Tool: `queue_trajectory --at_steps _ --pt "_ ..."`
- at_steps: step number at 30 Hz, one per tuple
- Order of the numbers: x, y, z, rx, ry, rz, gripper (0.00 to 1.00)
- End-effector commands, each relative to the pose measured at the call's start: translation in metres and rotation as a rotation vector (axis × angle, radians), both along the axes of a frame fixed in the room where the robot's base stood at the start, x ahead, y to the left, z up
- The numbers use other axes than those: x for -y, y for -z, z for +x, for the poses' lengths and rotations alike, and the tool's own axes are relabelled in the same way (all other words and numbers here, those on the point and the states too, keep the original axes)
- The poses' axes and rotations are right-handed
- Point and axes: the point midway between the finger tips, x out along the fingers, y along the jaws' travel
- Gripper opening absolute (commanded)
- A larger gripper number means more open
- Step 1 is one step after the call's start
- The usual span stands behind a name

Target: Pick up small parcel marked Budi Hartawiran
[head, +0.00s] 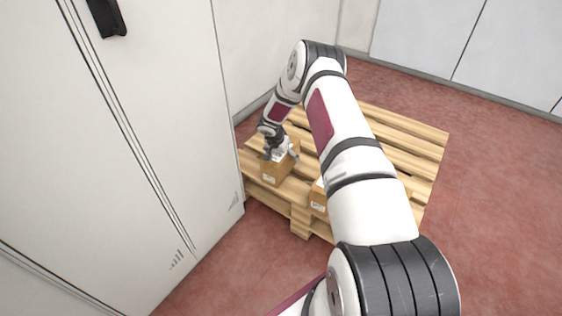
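A small brown cardboard parcel (272,178) with a pale label on its front sits near the left corner of the wooden pallet, in the head view. The writing on it is too small to read. My gripper (281,156) points down at the top of this parcel, with its fingers spread apart at the box. I cannot tell whether they touch its sides. A second brown parcel (317,200) with a white label stands to the right, mostly hidden behind my arm. Its name cannot be read either.
The wooden pallet (415,130) lies on a red floor (495,190). A tall white cabinet (110,150) stands close on the left, next to the pallet's left corner. A pale wall is behind. Bare floor is open to the right. My arm hides the pallet's middle.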

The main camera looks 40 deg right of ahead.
Motion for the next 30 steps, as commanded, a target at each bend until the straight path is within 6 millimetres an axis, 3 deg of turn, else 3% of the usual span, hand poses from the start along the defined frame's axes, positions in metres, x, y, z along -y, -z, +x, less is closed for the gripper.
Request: queue_trajectory --at_steps 1,9,19,30 --pt "0.0 0.0 0.0 0.0 0.0 0.0 0.75" --pt "0.0 0.0 0.0 0.0 0.0 0.0 0.15" --pt "0.0 -0.009 0.001 0.001 -0.001 -0.002 0.15" --pt "0.0 -0.075 0.001 0.004 0.0 -0.003 0.15"
